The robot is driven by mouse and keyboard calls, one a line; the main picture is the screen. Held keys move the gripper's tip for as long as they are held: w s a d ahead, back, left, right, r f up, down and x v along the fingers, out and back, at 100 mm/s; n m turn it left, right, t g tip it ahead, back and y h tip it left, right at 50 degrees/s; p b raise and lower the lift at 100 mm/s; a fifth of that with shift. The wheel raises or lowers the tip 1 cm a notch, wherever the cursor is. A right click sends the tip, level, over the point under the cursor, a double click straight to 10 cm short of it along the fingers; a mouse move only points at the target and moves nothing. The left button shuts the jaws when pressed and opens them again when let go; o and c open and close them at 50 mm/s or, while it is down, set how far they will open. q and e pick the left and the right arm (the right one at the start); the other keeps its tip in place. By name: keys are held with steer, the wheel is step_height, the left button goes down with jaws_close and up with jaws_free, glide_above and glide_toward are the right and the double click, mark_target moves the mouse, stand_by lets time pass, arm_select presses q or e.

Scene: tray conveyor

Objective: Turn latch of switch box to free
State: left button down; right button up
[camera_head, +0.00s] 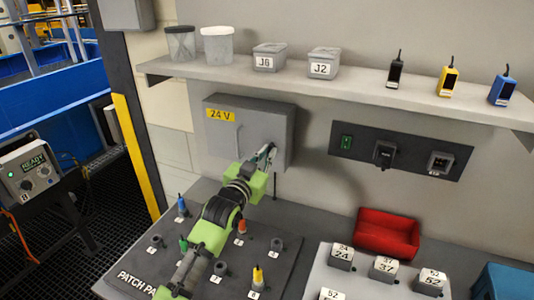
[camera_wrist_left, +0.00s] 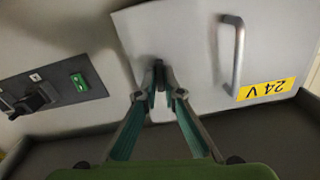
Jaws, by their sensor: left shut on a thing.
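The grey switch box (camera_head: 262,118) with a yellow "24 V" label (camera_head: 220,114) is mounted on the wall below the shelf, its door closed. Its bar handle (camera_wrist_left: 235,55) shows in the left wrist view, where the box appears upside down. A small dark latch (camera_wrist_left: 158,68) sits near the door edge, partly hidden by fingertips. My left gripper (camera_head: 266,155) is at the box's lower right; in the left wrist view its fingers (camera_wrist_left: 159,84) converge and are shut on the latch. The latch's exact angle is hard to tell. My right gripper is in neither view.
A shelf (camera_head: 340,76) with jars, labelled bins and coloured devices runs above the box. A dark switch panel (camera_head: 400,152) is on the wall to the right. Below lie the patch panel (camera_head: 276,215) with several plugs, a red bin (camera_head: 387,233) and numbered blocks.

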arm_select(q)
steer(key=shift+n, duration=0.9)
steer(key=shift+f, duration=0.1)
steer(key=c, duration=2.2)
jaws_free()
steer(key=shift+o, duration=0.2)
steer(key=v, duration=1.2)
